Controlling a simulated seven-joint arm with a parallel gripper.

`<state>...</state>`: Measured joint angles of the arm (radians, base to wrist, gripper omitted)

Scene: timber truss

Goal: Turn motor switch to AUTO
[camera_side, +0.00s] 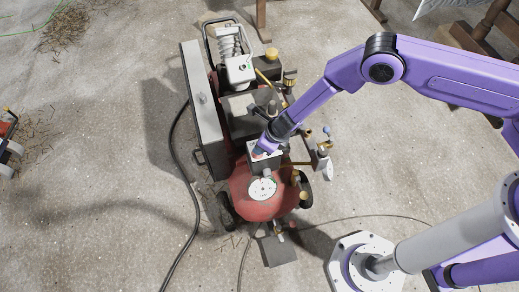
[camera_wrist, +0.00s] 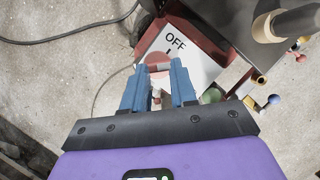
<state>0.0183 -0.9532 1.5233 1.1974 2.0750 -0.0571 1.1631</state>
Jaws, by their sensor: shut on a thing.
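The OFF word lies just beyond the fingertips; no AUTO word can be read, and my fingers hide the near part of the plate. In the side view my gripper (camera_side: 262,149) reaches down to the switch box (camera_side: 266,160) on top of the red compressor (camera_side: 250,200).
Brass fittings and a gauge (camera_side: 328,172) stick out at the compressor's right. A tall grey guard (camera_side: 198,105) stands along its left. A black hose (camera_side: 187,215) lies on the concrete floor. Colored valve knobs (camera_wrist: 273,99) are close to my gripper's right.

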